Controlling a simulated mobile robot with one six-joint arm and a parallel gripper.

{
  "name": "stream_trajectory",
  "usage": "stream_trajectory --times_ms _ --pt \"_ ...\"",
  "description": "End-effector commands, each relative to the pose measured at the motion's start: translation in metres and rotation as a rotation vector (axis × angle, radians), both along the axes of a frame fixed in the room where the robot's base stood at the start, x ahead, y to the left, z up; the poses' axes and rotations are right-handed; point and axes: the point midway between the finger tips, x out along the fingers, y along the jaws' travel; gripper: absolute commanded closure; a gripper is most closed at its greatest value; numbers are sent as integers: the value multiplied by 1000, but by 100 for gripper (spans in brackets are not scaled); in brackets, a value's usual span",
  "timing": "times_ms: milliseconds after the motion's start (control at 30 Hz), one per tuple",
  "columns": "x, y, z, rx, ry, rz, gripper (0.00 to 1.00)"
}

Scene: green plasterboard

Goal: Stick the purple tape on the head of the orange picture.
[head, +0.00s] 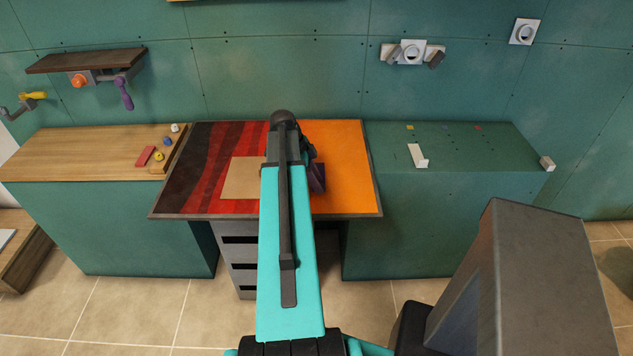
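The picture (350,165) lies on the desk between two counters, with an orange right part and red to dark brown stripes on its left. A tan sheet (240,180) lies on its middle, partly hidden behind my arm. My gripper (314,168) is over the orange-red part, mostly hidden by my arm. A small dark purple piece (318,178) shows at my gripper, just right of the arm. It may be the purple tape. I cannot tell whether the fingers hold it or whether it touches the picture.
The left wooden counter (80,150) bears a red block (145,156) and small coloured knobs. The right green counter (465,165) bears a white bracket (418,156) and small coloured squares. A wall shelf (85,60) has a purple handle (123,95) below it. Drawers (240,265) stand under the desk.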

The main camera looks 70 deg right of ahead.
Motion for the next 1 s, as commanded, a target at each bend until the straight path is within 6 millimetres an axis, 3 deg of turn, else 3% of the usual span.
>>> stream_trajectory --times_ms 367,1000 --pt "3 1 7 -1 0 0 70" --pt "28 9 70 -2 -1 1 70"
